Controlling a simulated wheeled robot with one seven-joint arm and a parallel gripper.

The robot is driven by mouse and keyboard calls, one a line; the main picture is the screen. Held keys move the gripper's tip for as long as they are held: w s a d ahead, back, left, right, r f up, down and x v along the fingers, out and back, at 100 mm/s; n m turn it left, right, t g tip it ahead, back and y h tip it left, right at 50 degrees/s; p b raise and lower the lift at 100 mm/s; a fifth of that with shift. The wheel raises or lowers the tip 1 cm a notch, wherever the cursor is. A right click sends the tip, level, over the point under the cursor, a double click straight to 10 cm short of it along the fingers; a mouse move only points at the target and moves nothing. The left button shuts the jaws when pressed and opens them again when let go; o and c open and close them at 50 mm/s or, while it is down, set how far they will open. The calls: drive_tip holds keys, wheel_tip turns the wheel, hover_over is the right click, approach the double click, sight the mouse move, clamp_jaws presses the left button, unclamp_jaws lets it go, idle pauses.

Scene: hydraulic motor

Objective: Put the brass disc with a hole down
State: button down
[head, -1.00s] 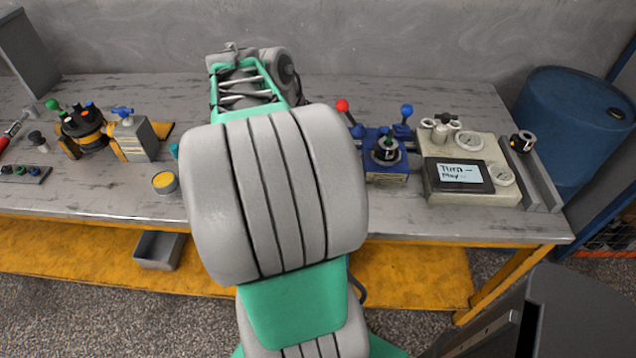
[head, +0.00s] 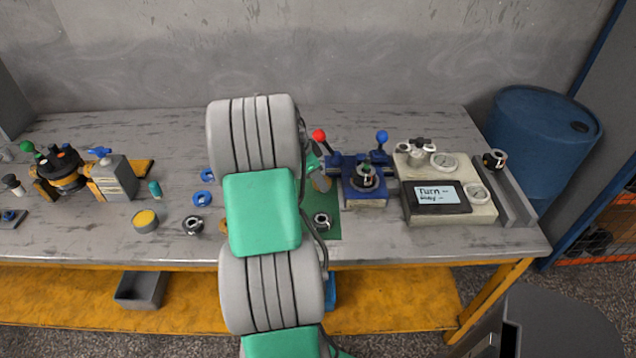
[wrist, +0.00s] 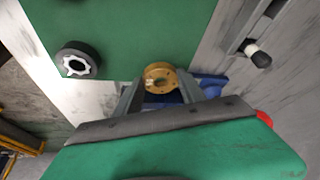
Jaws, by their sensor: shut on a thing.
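The brass disc with a hole (wrist: 159,77) is between the two fingers of my gripper (wrist: 157,88) in the wrist view. My gripper is shut on it. Behind the disc a green mat (wrist: 130,30) shows; I cannot tell how far the disc is above it. In the head view my arm hides the disc and most of the gripper, and only part of the green mat (head: 331,228) shows to the right of the arm.
A dark ring with a light core (wrist: 77,60) lies on the mat, and shows in the head view (head: 322,221). A blue fixture (head: 364,187) with levers and a panel labelled "Turn" (head: 440,197) stand right of it. Blue rings (head: 203,199) lie left of my arm.

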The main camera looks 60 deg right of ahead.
drive_tip(key=shift+a+f, duration=0.1)
drive_tip(key=shift+f, duration=1.2)
drive_tip(key=c, duration=0.7)
unclamp_jaws()
drive_tip(key=v, duration=1.2)
drive_tip(key=w+a+r+n+t, duration=0.2)
drive_tip(key=w+a+n, duration=0.3)
drive_tip(key=a, duration=0.3)
drive_tip(key=w+a+r+n+t, duration=0.1)
drive_tip(key=w+a+n, duration=0.35)
drive_tip(key=a, duration=0.25)
drive_tip(key=s+a+f+n+t+y, duration=0.1)
drive_tip(key=a+n, duration=0.4)
drive_tip(key=a, duration=0.5)
drive_tip(key=s+a+n+t+y, duration=0.1)
drive_tip(key=a+n, duration=0.5)
drive_tip(key=a, duration=0.4)
drive_tip(key=s+a+f+n+t+y, duration=0.1)
drive_tip(key=a+n, duration=0.5)
drive_tip(key=a, duration=0.5)
drive_tip(key=shift+s+f+y, duration=0.2)
drive_tip(key=shift+f+y, duration=0.1)
drive_tip(key=shift+f, duration=0.05)
